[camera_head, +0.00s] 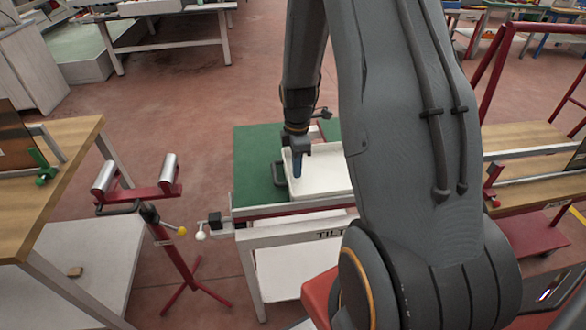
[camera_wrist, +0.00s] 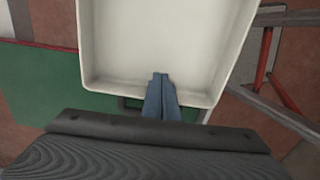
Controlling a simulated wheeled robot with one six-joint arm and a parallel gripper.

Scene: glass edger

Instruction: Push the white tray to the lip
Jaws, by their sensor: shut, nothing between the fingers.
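The white tray (camera_head: 325,185) lies on the green top (camera_head: 254,150) of a white-framed tilt table. It is shallow and looks empty; my arm hides its right part in the head view. In the wrist view the tray (camera_wrist: 165,40) fills the upper middle, with a dark handle on its near wall. My gripper (camera_head: 297,175) points down at the tray's left wall, its blue fingers shut and empty. In the wrist view the gripper (camera_wrist: 161,75) overlaps the near rim; I cannot tell whether it touches. A red-edged lip (camera_head: 285,209) runs along the table's front.
A red roller stand (camera_head: 160,195) stands left of the table. A wooden-topped bench (camera_head: 50,165) is at the far left, and another wooden surface (camera_head: 525,138) with red framing is at the right. Green top is bare to the tray's left. Red floor is open behind.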

